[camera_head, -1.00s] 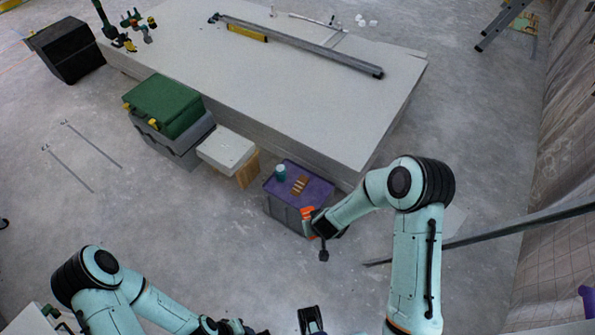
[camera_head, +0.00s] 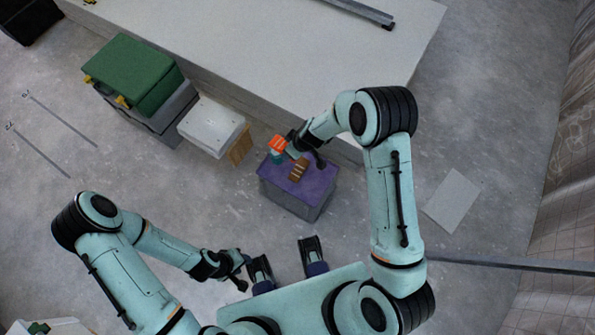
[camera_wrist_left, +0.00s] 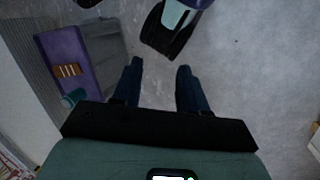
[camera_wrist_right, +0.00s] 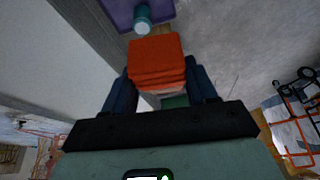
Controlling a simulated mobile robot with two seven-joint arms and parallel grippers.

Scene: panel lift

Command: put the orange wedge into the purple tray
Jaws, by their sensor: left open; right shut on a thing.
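The orange wedge (camera_wrist_right: 156,62) is between the fingers of my right gripper (camera_wrist_right: 160,88), which is shut on it. In the head view the wedge (camera_head: 278,144) is above the far left part of the purple tray (camera_head: 310,183), near the teal cup (camera_head: 277,158). I cannot tell how high above the tray it is. The tray also shows in the left wrist view (camera_wrist_left: 63,48), with the cup (camera_wrist_left: 73,97) and a brown striped block (camera_wrist_left: 68,71) on it. My left gripper (camera_head: 240,264) is open and empty, apart from the tray; its fingers show in the left wrist view (camera_wrist_left: 158,85).
The tray sits on a grey box (camera_head: 297,204) beside a large pale slab (camera_head: 270,60). A white-lidded box (camera_head: 212,125) and a green-topped crate (camera_head: 132,75) stand to its left. Open concrete floor lies in front.

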